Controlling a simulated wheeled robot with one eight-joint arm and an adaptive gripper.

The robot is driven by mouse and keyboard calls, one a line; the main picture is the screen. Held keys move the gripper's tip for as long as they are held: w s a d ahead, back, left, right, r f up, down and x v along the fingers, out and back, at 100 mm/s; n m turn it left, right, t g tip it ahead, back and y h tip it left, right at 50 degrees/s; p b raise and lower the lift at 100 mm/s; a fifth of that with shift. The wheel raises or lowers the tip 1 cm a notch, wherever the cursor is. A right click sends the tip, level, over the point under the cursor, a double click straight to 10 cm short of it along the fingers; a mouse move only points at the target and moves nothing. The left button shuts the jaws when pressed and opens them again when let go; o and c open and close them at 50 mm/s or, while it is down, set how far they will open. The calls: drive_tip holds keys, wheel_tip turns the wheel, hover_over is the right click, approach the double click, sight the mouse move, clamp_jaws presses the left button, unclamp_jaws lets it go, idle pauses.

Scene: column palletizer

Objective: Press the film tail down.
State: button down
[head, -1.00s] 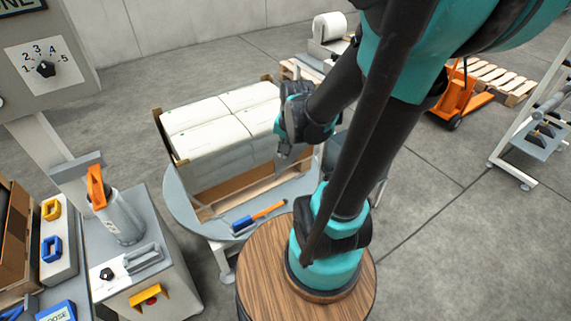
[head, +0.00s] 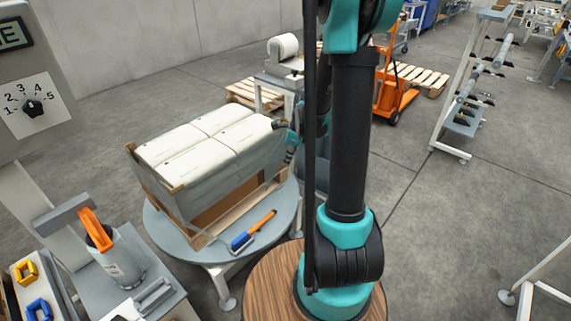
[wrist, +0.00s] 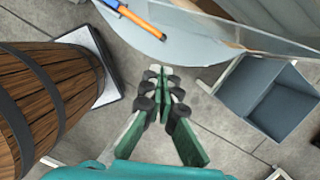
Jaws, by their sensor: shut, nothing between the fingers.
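A load of white packages (head: 205,142) stands on a wooden pallet (head: 226,226) with brown corner boards, on a round grey turntable (head: 168,240). My gripper (wrist: 158,76) is shut and empty in the wrist view. It points toward the turntable's edge (wrist: 140,30), apart from it. In the head view it is at the load's right side, mostly hidden behind my arm, and I cannot tell whether it touches the load.
A blue-and-orange hand tool (head: 253,231) lies on the turntable's front. A grey bin (wrist: 274,98) stands right of my gripper in the wrist view. A machine with a white roll (head: 283,46) and an orange pallet truck (head: 395,95) stand behind.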

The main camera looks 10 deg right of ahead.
drive_tip(key=w+a+f, duration=0.3)
drive_tip(key=a+f, duration=0.2)
drive_tip(key=f, duration=0.3)
idle(0.4)
drive_tip(key=shift+w+a, duration=0.1)
